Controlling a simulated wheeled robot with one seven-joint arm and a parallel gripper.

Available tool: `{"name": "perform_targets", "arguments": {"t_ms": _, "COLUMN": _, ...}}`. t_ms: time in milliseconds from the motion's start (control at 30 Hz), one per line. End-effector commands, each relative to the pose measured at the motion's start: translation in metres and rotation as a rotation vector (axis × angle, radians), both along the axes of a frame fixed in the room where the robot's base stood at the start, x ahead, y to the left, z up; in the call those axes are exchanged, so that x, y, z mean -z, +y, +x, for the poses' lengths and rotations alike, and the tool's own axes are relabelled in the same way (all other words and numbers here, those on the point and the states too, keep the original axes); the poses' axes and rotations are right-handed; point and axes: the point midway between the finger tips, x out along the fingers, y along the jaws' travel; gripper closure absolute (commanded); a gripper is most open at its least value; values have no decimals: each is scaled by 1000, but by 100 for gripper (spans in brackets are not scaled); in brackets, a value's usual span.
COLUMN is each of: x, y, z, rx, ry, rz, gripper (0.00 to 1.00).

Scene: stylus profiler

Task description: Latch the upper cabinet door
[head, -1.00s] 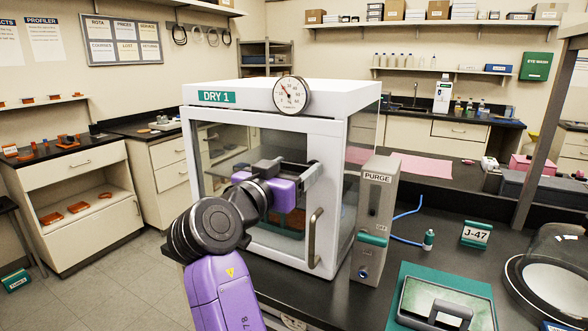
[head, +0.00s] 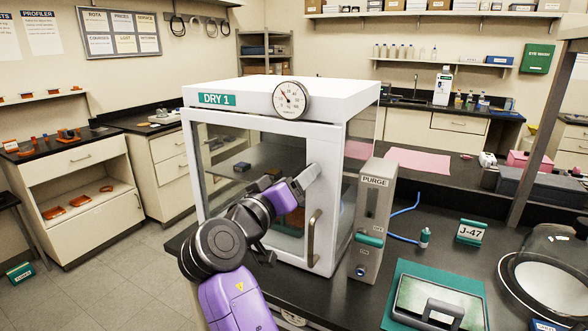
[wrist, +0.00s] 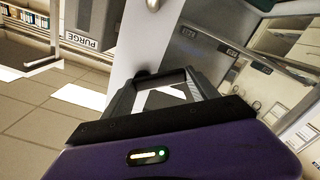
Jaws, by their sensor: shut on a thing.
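The white DRY 1 cabinet (head: 330,92) stands on the dark bench in the head view. Its glass-fronted door (head: 325,190) looks shut against the frame, with a vertical bar handle (head: 314,238) low on its right side. A small grey latch lever (head: 309,175) is at the door's right edge, above the handle. My gripper (head: 297,184) is shut on this lever and tilted; its fingers hide most of it. In the wrist view my gripper (wrist: 168,77) has both fingers close to the white door edge (wrist: 150,40). The exact angle of the lever is hard to tell.
The PURGE box (head: 373,215) stands close to the cabinet's right side, with a blue hose beside it. A round dial (head: 291,99) is on the cabinet's top front edge. A green mat (head: 392,300) with a handled case lies at front right. Open floor is at left.

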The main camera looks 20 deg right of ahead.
Motion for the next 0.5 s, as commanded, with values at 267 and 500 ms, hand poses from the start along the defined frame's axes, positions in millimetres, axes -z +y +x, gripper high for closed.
{"name": "perform_targets", "arguments": {"t_ms": 267, "x": 2, "y": -3, "z": -3, "rx": -1, "ry": 189, "rz": -188, "gripper": 72}}
{"name": "perform_targets", "arguments": {"t_ms": 500, "x": 6, "y": -6, "z": -7, "rx": -2, "ry": 350, "rz": -350, "gripper": 72}}
